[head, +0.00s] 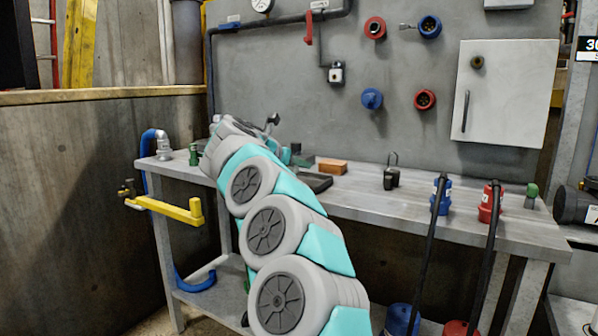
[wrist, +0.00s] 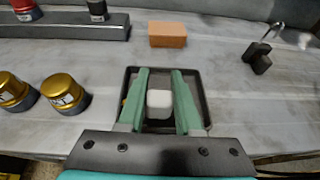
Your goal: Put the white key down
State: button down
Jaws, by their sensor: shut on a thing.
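In the wrist view, the white key (wrist: 159,103) shows as a small pale block between the two green fingers of my gripper (wrist: 160,95). My gripper is shut on it. The fingers and the key are over a shallow black tray (wrist: 205,103) on the grey workbench. I cannot tell whether the key touches the tray floor. In the head view, my own arm hides the key and most of the gripper, and only part of the tray (head: 318,183) shows on the bench.
An orange block (wrist: 167,35) lies behind the tray. A black padlock (wrist: 257,58) is at the right. Two gold-topped cylinders (wrist: 62,93) stand left of the tray. Blue (head: 441,195) and red (head: 490,202) plugs with cables stand further right on the workbench (head: 400,205).

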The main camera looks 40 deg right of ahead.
jog(key=shift+w+d, duration=0.55)
jog(key=shift+d, duration=0.05)
jog(key=shift+d+f, duration=0.1)
jog(key=shift+f, duration=1.7)
jog(key=shift+f, duration=0.2)
jog(key=c, duration=0.6)
grip_release()
jog(key=shift+r, duration=0.1)
